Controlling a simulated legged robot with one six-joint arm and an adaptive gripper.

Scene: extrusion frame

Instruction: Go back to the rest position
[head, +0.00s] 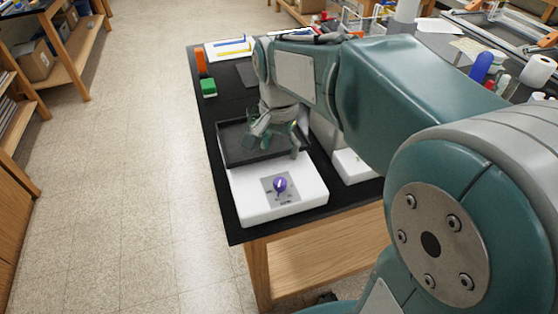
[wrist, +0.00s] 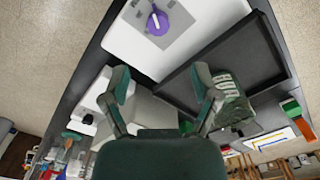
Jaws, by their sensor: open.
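My gripper (head: 277,143) hangs over the black tray (head: 228,150) on the bench, with my arm reaching in from the right. In the wrist view my gripper (wrist: 161,84) has its two fingers spread wide, with nothing between the tips. A white device with a purple knob (head: 280,184) stands at the near end of the bench, in front of the tray. The purple knob also shows in the wrist view (wrist: 157,22). A greenish object with pale stripes (wrist: 232,103) shows beside the right finger; I cannot tell whether it touches the finger.
A green block (head: 208,88) and an orange item (head: 200,61) stand on the bench's left side. Blue and yellow tools lie on a white sheet (head: 219,47) behind. Bottles and a blue item (head: 481,67) crowd the right. The floor (head: 160,150) at left is clear.

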